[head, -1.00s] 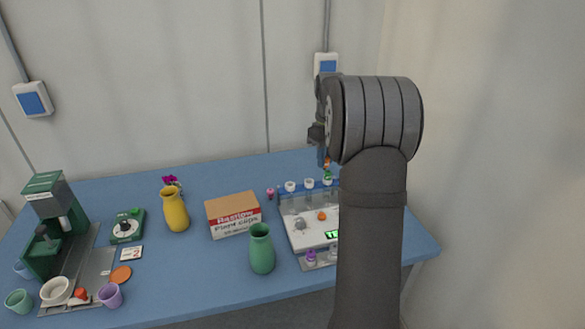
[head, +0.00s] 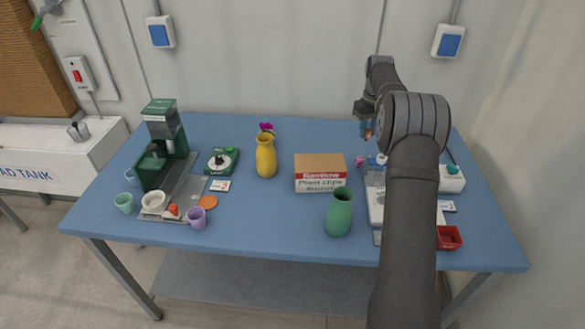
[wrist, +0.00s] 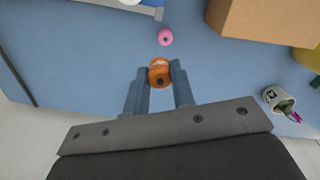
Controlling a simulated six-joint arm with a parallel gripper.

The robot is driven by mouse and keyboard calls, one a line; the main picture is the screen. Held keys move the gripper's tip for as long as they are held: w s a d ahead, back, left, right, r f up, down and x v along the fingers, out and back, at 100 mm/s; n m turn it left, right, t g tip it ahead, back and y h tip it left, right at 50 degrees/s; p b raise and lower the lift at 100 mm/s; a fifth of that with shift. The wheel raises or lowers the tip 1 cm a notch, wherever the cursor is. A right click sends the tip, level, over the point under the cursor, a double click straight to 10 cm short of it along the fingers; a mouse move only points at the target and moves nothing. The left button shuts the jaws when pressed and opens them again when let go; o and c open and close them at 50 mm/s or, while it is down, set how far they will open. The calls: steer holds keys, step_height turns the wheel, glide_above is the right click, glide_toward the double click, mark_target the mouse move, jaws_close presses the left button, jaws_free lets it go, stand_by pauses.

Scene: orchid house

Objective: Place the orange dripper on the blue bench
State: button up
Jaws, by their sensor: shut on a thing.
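My gripper (wrist: 159,76) is shut on the orange dripper (wrist: 159,73), a small rounded piece with a dark hole, held between the fingertips. In the head view the dripper (head: 367,134) shows as a small orange spot below my gripper (head: 365,126), at the back right of the bench. The blue bench (head: 270,235) fills the middle of the head view; its surface (wrist: 90,60) lies beneath the dripper in the wrist view. I cannot tell whether the dripper touches the bench.
A pink piece (wrist: 165,37) lies close to the dripper. A cardboard box (head: 320,173), yellow vase (head: 266,158), green vase (head: 339,213) and flower pot (wrist: 278,98) stand to one side. A tray device (head: 376,205) is partly hidden by my arm.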

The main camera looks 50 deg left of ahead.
steer(key=s+a+f, duration=0.1)
steer(key=a+f, duration=0.1)
steer(key=a, duration=0.1)
steer(key=s+a+f, duration=0.1)
steer(key=a+f, duration=0.2)
steer(key=a, duration=0.1)
steer(key=s+a+f, duration=0.1)
steer(key=a+f, duration=0.1)
steer(key=a, duration=0.2)
steer(key=shift+s+a+f, duration=0.2)
steer(key=shift+s+a, duration=0.05)
steer(key=shift+s, duration=0.15)
steer(key=shift+f, duration=1.9)
steer(key=shift+f, duration=0.15)
steer(key=o, duration=1)
steer(key=shift+c, duration=0.2)
step_height(320, 180, up, 12)
